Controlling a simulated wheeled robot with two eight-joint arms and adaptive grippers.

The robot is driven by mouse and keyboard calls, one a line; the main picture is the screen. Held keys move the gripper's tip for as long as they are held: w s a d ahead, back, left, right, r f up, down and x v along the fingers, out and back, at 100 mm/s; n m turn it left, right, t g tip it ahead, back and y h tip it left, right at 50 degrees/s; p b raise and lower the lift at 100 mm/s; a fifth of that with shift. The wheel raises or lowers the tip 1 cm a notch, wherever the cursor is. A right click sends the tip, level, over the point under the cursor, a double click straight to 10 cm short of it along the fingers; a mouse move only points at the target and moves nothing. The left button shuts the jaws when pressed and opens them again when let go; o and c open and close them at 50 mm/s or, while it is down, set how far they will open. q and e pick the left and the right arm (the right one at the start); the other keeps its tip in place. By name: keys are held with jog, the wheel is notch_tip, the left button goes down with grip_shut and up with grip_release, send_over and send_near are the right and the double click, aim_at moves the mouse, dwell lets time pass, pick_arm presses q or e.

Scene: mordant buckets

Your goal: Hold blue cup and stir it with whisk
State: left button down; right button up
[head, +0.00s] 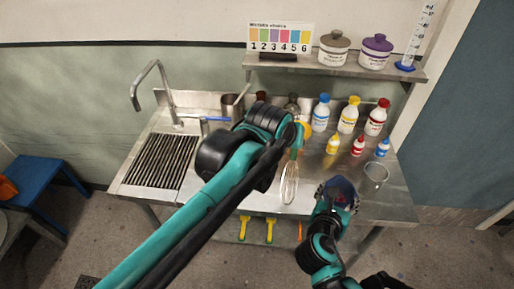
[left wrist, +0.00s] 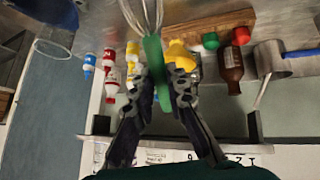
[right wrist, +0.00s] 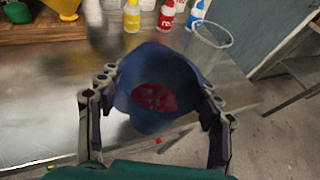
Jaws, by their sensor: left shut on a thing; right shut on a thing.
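The blue cup (right wrist: 150,62) is held between the fingers of my right gripper (right wrist: 160,100), with red stuff visible inside it. In the head view the cup (head: 341,188) is at the front right edge of the steel table. The whisk's green handle (left wrist: 155,62) is gripped by my left gripper (left wrist: 160,85). Its wire end (head: 289,184) hangs down in the head view, to the left of the cup and apart from it. My left arm hides most of the left gripper in the head view.
Blue, yellow and red-capped bottles (head: 348,115) stand along the table's back right. A clear beaker (head: 376,174) stands right of the cup. A sink with a drain rack (head: 158,162) is on the left. A shelf (head: 330,70) with lidded jars is above.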

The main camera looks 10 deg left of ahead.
pick_arm(q)
jog(key=s+d+r+m+g+h, duration=0.2)
jog(key=s+d+r+m+h, duration=0.1)
jog(key=d+r+m+h, duration=1)
jog(key=w+d+f+n+y, duration=0.2)
jog(key=w+d+f+n, duration=0.2)
jog(key=f, duration=0.2)
jog(key=s+a+f, duration=0.2)
jog(key=s+f, duration=0.2)
jog(key=f, duration=0.5)
jog(key=shift+f, duration=0.25)
jog(key=shift+s+a, duration=0.1)
jog(key=shift+a, duration=0.1)
